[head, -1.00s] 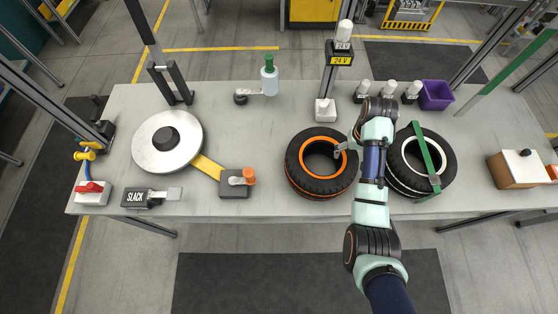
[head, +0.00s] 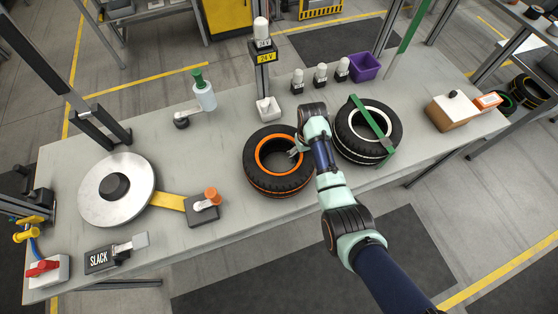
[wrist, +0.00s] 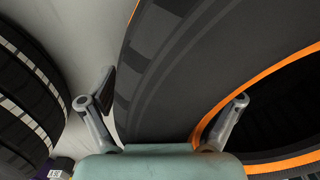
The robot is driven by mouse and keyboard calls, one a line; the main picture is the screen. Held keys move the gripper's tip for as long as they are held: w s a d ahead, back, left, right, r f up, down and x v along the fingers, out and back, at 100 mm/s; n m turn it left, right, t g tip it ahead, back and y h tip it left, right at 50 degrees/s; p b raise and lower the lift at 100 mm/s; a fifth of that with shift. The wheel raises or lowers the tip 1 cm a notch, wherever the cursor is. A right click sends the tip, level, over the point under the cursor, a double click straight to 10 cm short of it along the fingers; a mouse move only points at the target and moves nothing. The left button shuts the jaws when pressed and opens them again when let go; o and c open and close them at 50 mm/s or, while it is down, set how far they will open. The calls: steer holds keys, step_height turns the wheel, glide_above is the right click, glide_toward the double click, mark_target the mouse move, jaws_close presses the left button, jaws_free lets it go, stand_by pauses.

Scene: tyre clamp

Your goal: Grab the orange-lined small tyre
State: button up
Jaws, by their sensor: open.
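The orange-lined small tyre (head: 262,177) lies flat on the table, left of my arm in the head view. In the wrist view its dark wall (wrist: 180,75) fills the middle, with the orange lining (wrist: 262,70) at right. My gripper (head: 296,152) is open at the tyre's right side. In the wrist view my gripper (wrist: 165,108) has one finger outside the wall at left and the other by the orange inner rim at right. The wall lies between the fingers. I cannot tell whether either finger touches it.
A white-lined tyre (head: 345,140) with a green bar (head: 371,122) across it stands close at right; its tread shows in the wrist view (wrist: 25,100). A 24V post (head: 264,70) and white-topped items (head: 321,75) stand behind. A metal disc (head: 95,200) is at left.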

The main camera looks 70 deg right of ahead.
steer(key=shift+c, duration=0.2)
steer(key=shift+r, duration=0.15)
steer(key=c, duration=1.7)
steer(key=shift+o, duration=0.2)
steer(key=shift+r, duration=0.15)
step_height(320, 180, up, 20)
steer(key=p, duration=0.9)
jaws_close()
